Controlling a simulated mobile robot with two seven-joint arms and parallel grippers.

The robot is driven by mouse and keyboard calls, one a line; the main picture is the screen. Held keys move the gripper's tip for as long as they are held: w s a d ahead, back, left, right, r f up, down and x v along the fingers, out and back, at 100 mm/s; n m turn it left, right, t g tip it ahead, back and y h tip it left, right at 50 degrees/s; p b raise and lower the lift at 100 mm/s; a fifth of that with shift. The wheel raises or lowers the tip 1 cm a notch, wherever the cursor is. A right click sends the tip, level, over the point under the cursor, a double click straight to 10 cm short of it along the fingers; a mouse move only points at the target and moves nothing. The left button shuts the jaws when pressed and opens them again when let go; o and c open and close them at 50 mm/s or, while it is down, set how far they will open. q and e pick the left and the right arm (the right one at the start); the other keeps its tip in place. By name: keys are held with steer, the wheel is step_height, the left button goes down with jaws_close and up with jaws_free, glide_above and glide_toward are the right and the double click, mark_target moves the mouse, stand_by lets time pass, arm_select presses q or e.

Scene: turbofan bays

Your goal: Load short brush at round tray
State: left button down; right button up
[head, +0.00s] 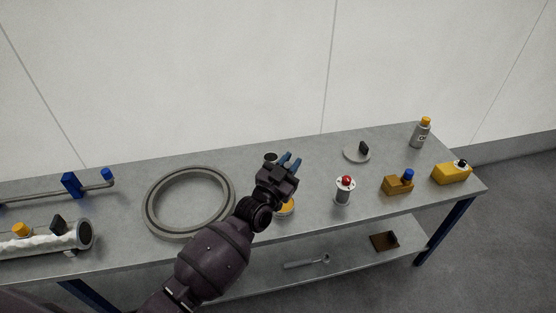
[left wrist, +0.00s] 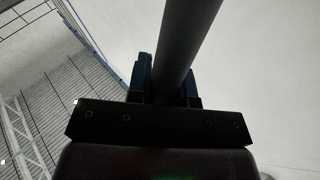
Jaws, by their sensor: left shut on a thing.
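My left gripper (head: 291,161) is above the middle of the bench, fingers pointing to the back. In the left wrist view its blue fingers (left wrist: 166,88) are shut on a dark, smooth rod (left wrist: 185,40), which I take for the short brush. Its bristle end does not show, and in the head view I cannot make the brush out. My right gripper is not in view.
A large grey ring (head: 152,211) lies left of my arm.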

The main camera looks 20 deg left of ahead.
arm_select(q)
step_height(320, 180, down, 6)
steer(key=b, duration=0.4)
steer(key=shift+w, duration=0.1)
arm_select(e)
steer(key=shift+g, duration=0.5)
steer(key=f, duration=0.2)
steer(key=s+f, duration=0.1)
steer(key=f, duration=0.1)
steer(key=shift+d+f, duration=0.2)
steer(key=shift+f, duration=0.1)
arm_select(q)
steer(key=shift+r, duration=0.15)
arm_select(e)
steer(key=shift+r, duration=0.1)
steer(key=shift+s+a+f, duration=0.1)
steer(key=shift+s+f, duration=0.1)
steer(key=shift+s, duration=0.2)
arm_select(q)
steer(key=shift+f, duration=0.25)
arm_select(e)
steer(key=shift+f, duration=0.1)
arm_select(q)
steer(key=shift+f, duration=0.2)
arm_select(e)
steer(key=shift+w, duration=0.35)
